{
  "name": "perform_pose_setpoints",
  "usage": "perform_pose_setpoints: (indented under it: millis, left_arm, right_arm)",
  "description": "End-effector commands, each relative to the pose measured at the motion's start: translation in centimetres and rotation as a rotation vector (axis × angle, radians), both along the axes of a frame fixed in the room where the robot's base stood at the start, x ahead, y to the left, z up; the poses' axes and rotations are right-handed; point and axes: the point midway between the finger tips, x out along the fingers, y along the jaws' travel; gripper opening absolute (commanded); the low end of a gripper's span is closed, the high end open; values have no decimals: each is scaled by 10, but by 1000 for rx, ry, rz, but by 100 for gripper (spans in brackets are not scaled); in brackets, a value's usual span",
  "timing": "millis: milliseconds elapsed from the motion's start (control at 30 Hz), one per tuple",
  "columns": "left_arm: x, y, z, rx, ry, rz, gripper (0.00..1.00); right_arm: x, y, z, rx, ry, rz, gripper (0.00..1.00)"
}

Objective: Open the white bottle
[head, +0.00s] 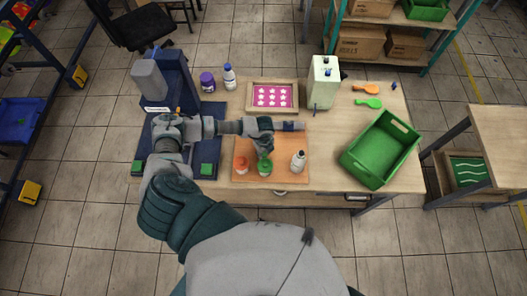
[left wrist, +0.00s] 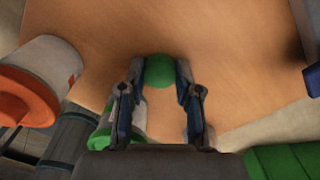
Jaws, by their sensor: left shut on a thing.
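A white bottle (head: 298,162) with a dark top stands upright on the right part of the orange board (head: 282,175). My left gripper (head: 265,152) is left of it, above the board and apart from it. In the left wrist view, the left gripper (left wrist: 160,84) is closed on a round green thing (left wrist: 159,70), which looks like a cap. A green-and-white container (head: 265,168) stands just below the gripper, and an orange-and-white container (head: 241,166) stands left of it. Both containers also show in the left wrist view, partly cut off or covered. My right gripper is out of view.
A framed pink sheet (head: 273,97) and a pale green box (head: 323,82) stand further back. A green crate (head: 381,149) is at the right. A dark blue machine (head: 181,83) stands at the left.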

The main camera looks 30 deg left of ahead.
Motion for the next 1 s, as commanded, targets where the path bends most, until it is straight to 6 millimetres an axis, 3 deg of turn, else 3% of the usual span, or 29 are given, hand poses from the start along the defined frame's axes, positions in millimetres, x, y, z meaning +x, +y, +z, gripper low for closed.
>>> perform_pose_setpoints:
  millis: [200,233,300,700,1000]
  left_arm:
    - [0,1,-4,-2,1,0,0]
    - [0,2,-3,-2,0,0,40]
    - [0,2,-2,-2,0,0,58]
    - [0,2,5,-2,0,0,58]
    - [1,1,65,-1,-4,-1,58]
  right_arm:
    - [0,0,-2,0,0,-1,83]
    - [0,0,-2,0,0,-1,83]
    - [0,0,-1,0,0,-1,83]
    - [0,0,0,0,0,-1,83]
    - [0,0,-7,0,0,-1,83]
